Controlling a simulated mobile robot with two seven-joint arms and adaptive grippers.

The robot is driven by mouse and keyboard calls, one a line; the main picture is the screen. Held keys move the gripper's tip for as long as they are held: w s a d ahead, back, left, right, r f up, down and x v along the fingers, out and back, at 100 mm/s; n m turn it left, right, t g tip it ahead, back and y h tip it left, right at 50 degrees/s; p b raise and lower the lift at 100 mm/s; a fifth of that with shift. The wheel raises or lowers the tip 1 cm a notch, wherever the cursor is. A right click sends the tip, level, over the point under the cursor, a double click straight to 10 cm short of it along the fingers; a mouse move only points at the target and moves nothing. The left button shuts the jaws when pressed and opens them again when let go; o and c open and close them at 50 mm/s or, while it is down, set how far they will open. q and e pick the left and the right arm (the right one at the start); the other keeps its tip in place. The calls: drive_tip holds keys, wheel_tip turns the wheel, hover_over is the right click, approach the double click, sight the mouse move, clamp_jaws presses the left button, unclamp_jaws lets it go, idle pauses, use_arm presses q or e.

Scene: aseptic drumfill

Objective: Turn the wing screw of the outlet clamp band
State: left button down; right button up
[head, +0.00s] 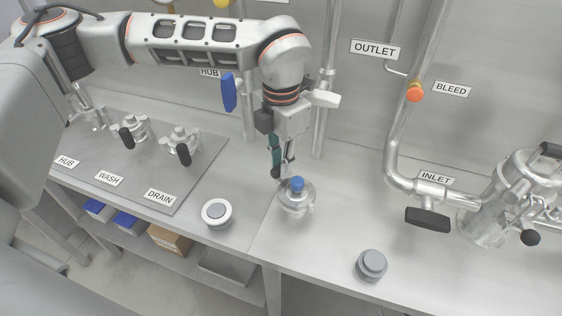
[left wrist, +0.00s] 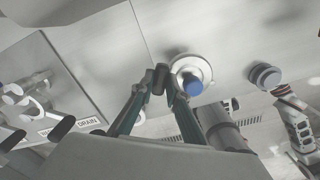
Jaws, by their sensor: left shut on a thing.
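My left gripper (head: 279,170) comes down from above at the middle of the bench, just behind and left of a shiny round fitting (head: 298,201) with a blue knob (head: 297,184) on top. In the left wrist view its green-sided fingers (left wrist: 164,86) are shut on a small dark rounded piece (left wrist: 159,78), beside the fitting's pale flange (left wrist: 204,66). The blue knob (left wrist: 192,87) shows to the right of the fingertips. I cannot make out the clamp band or a wing shape; the fingers partly cover that spot. My right gripper is not in view.
A grey mat (head: 215,150) at left holds several metal valve fittings with black handles. A white ring-shaped part (head: 216,213) and a grey cap (head: 371,265) stand on the bench. Pipes (head: 402,150) and a metal vessel (head: 500,215) with a black handle are at right.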

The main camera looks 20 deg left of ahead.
idle(0.4)
use_arm(q)
drive_tip(key=c, duration=2)
unclamp_jaws()
drive_tip(key=shift+o, duration=0.2)
drive_tip(key=shift+r, duration=0.1)
wheel_tip(320, 180, up, 12)
drive_tip(key=shift+s, duration=0.1)
